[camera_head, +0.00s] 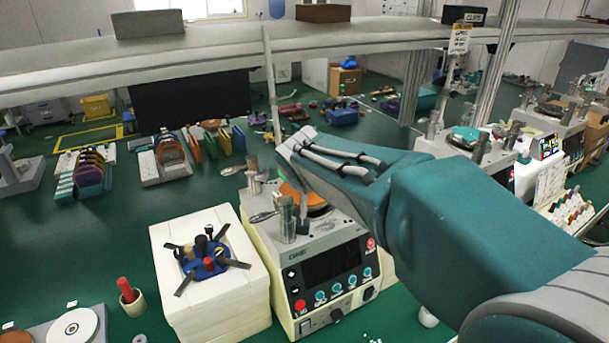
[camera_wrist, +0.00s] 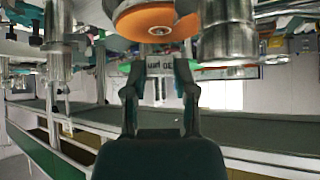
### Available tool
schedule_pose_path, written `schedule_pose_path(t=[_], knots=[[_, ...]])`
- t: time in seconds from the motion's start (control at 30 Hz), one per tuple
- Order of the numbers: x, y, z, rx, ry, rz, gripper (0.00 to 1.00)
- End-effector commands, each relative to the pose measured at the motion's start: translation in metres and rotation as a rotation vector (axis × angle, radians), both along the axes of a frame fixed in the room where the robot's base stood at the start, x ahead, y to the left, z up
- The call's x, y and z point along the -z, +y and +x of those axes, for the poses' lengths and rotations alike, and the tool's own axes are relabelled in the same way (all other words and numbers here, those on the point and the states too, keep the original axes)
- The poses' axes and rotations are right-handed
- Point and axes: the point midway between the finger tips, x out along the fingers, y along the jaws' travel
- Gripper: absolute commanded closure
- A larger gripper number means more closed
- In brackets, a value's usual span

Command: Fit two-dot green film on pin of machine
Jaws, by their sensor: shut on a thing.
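My gripper (camera_wrist: 159,78) is shut on a thin green piece with a pale tab (camera_wrist: 159,66) bearing dark marks, seen nearly edge-on. I take it to be the two-dot green film; its dots are not clearly readable. The machine (camera_head: 335,270) has an orange disc (camera_head: 305,199) on top, and this disc (camera_wrist: 143,24) also shows beyond my fingertips in the wrist view. A small round pin or hub (camera_wrist: 158,31) is at the disc's middle. In the head view my wrist (camera_head: 310,155) is above and behind the machine top, and the held film is hidden.
Metal posts (camera_head: 287,218) stand beside the disc, and a metal cylinder (camera_wrist: 228,35) is close right of it in the wrist view. A white block with a blue spider-like fixture (camera_head: 205,262) stands left of the machine. Racks of coloured discs (camera_head: 88,172) are farther left.

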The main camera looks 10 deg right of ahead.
Motion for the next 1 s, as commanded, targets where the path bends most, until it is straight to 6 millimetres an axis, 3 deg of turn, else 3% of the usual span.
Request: schedule_pose_path(t=[0.4,1.0], knots=[[0.029,0.0,0.0,0.0,0.0,0.0,1.0],[0.031,0.0,0.0,0.0,0.0,0.0,1.0]])
